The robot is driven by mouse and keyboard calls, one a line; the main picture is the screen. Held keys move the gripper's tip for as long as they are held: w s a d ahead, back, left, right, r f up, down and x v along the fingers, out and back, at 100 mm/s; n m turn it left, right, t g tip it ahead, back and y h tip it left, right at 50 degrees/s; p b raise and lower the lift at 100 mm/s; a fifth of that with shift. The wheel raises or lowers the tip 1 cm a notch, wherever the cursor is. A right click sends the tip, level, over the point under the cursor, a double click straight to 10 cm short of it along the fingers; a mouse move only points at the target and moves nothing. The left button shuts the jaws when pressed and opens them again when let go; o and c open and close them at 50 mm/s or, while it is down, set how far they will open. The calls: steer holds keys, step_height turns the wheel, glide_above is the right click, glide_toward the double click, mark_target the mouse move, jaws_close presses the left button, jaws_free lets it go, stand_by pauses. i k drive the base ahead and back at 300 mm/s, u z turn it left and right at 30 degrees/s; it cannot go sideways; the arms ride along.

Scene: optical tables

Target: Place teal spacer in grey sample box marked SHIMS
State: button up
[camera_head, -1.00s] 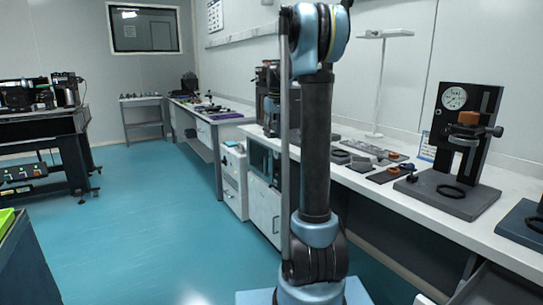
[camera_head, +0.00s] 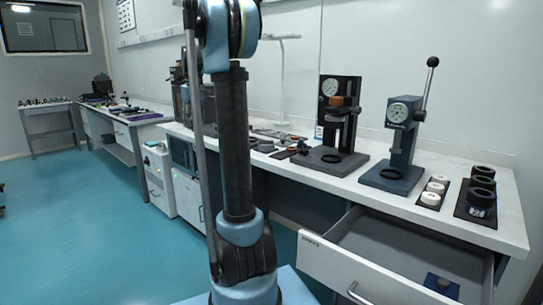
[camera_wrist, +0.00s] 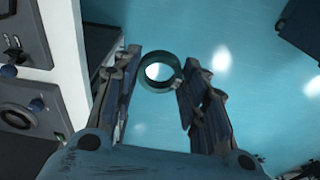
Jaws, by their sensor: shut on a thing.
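The teal spacer (camera_wrist: 150,86), a ring with an open middle, shows in the wrist view between the fingers of my gripper (camera_wrist: 162,60). My gripper is shut on it and holds it up over the teal floor. My gripper is outside the head view. I cannot make out a grey sample box marked SHIMS in either view. In the head view an open grey drawer (camera_head: 350,262) under the bench has a small label on its front, too small to read. A small dark blue item (camera_head: 441,285) lies inside the drawer.
The long white bench (camera_head: 340,184) carries a black gauge stand (camera_head: 345,115), a blue lever press (camera_head: 398,150), white rings (camera_head: 431,198) and black rings (camera_head: 482,186) on dark mats. The open drawer juts out below. The floor (camera_head: 110,245) at left is clear.

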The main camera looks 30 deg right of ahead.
mark_target(266, 148)
steer(key=k, duration=0.5)
steer(key=u, duration=0.9)
steer(key=i, duration=0.95)
steer(key=z, duration=1.95)
